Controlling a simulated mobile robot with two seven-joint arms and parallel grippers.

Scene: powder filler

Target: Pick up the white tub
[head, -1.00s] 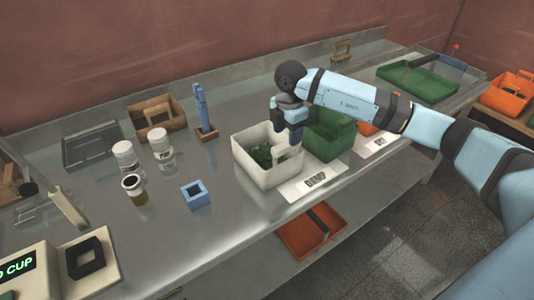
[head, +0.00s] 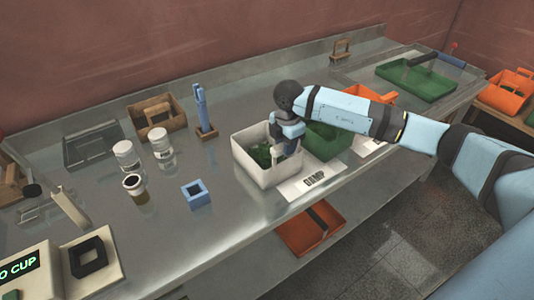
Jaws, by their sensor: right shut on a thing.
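The white tub (head: 262,172) stands on the steel bench with green contents inside, behind a card marked DAMP. My right gripper (head: 289,148) points down at the tub's right rim, next to the green tub, and is shut on the tub's right side; its fingertips are partly hidden by the gripper body. The tub appears upright and resting on the bench. My left gripper is not in view.
A green tub (head: 328,142) stands close on the right. The DAMP card (head: 312,183) lies in front. A blue square block (head: 195,194), two white-lidded jars (head: 126,157) and a wooden box (head: 158,116) stand to the left. An orange bin (head: 310,230) sits below the bench edge.

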